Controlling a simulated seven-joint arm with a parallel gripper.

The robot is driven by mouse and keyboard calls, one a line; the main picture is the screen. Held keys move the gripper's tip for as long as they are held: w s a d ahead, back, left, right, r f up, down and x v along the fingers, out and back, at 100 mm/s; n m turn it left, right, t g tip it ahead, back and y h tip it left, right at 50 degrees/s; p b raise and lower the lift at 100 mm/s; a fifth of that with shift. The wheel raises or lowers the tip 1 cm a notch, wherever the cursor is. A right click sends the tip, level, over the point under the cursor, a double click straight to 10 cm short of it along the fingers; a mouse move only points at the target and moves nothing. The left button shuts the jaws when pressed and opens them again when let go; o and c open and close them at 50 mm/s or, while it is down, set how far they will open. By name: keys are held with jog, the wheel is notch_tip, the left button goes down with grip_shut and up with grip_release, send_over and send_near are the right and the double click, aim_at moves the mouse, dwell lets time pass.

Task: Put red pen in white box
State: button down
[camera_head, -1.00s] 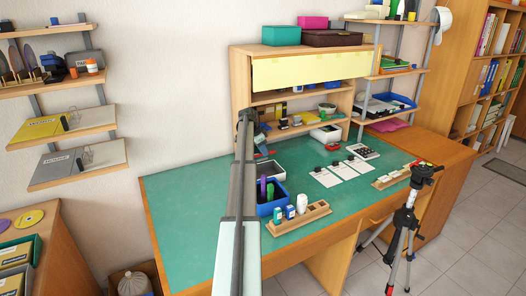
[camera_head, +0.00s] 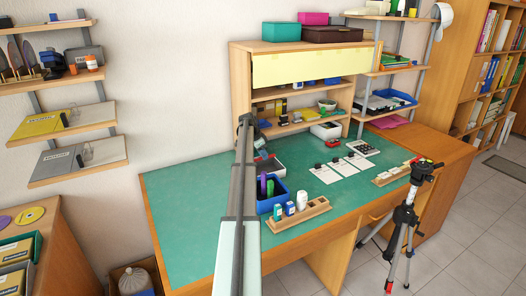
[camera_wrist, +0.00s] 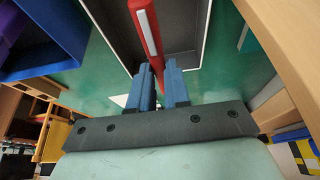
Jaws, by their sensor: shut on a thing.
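The red pen (camera_wrist: 146,28) is held between the blue fingers of my gripper (camera_wrist: 160,70) in the wrist view. Its shaft with a white strip runs toward the top edge of the picture. Behind the pen is a box with a dark inside and a thin white rim (camera_wrist: 207,28), and the pen overlaps it in the picture. I cannot tell the pen's height over it. In the head view this white box (camera_head: 272,168) sits on the green desk, partly hidden by my arm. My gripper is mostly hidden there.
A blue pen holder (camera_head: 270,205) with purple and green pens stands nearer than the white box; the blue holder also shows in the wrist view (camera_wrist: 45,50). A wooden holder (camera_head: 300,215) is beside it. Another white box (camera_head: 326,131) stands by the shelf. The desk's left side is clear.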

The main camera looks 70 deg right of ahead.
jog(key=shift+f, duration=2.2)
jog(key=c, duration=1)
grip_release()
jog(key=v, duration=1.3)
jog(key=shift+w+a+r, duration=0.1)
jog(key=shift+r, duration=0.25)
